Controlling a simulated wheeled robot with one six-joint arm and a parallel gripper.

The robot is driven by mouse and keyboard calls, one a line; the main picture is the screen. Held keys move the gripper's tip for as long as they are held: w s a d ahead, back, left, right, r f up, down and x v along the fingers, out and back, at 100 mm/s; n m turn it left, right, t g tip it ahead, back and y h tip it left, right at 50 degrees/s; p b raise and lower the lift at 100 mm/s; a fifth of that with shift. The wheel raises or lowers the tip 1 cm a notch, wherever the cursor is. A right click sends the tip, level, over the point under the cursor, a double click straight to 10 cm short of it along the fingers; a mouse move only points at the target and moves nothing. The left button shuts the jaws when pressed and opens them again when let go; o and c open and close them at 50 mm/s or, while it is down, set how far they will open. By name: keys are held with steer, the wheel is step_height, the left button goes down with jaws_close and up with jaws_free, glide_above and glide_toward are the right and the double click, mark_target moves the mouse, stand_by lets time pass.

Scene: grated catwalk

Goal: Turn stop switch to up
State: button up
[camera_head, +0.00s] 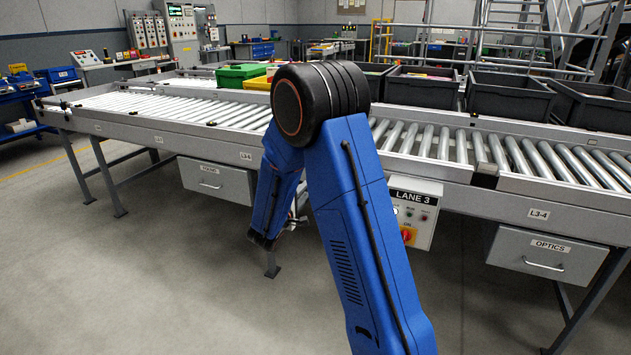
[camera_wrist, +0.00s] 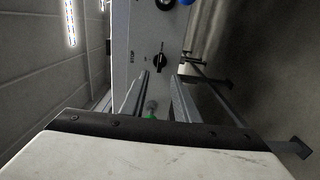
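A black rotary switch (camera_wrist: 159,61) sits on a light grey panel (camera_wrist: 140,25) in the wrist view, with small dark lettering to its left that looks like STOP. This view is turned on its side, and I cannot tell which way the switch points. My gripper (camera_wrist: 159,76) is open, with its two fingers apart and empty. The fingertips show just below the switch in the picture, one on each side. I cannot tell the remaining distance, and no contact is visible. In the head view my blue arm covers part of the scene, and the switch cannot be made out there.
A LANE 3 control box (camera_head: 420,222) with a red and yellow switch (camera_head: 408,236) hangs under the roller conveyor (camera_head: 180,105), right of my arm. Drawers (camera_head: 216,183) hang below the conveyor. Dark crates (camera_head: 508,95) stand along it. The floor in front is clear.

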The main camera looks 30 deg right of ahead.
steer(key=x, duration=1)
jaws_close()
